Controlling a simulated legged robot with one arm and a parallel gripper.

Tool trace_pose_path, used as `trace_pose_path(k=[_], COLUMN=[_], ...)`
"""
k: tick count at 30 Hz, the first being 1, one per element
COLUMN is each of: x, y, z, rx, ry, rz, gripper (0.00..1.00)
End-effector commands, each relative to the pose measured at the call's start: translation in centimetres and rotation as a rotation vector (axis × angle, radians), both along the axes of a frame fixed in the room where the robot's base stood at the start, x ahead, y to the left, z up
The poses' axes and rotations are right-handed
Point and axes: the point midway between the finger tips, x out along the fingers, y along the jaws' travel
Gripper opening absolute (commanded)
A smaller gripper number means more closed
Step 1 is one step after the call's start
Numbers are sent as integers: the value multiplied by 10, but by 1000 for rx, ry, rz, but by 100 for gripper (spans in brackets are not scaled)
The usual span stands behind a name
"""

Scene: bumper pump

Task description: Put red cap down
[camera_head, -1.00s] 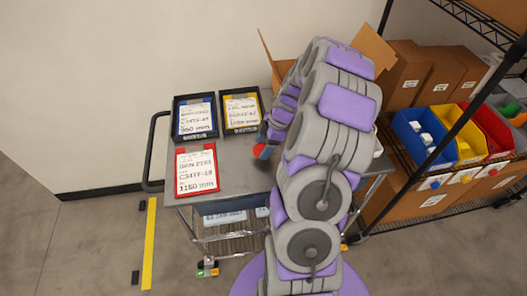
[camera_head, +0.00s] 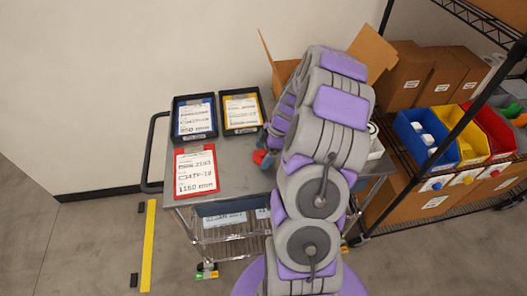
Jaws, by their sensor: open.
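A small red cap (camera_head: 259,156) shows on or just above the grey cart top (camera_head: 235,165), at the left edge of my arm. A bit of blue shows right beside it. My gripper (camera_head: 266,145) is a small dark shape by the cap, mostly hidden behind my grey and purple arm. It is open. I cannot tell whether its fingers still touch the cap.
A blue-lined tray (camera_head: 194,136) and a yellow-lined tray (camera_head: 260,124) with labels stand at the cart's back. A red-framed label board (camera_head: 194,193) lies front left. Bare cart top lies between board and cap. A shelf with blue, yellow and red bins (camera_head: 424,164) is at right.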

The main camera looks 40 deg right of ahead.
Motion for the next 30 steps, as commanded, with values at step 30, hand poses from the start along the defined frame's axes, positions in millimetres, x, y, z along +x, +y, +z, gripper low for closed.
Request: trace_pose_path(k=[30], x=[-23], y=[-39], z=[112], rx=[-1], ry=[0], rz=[0], gripper=[95])
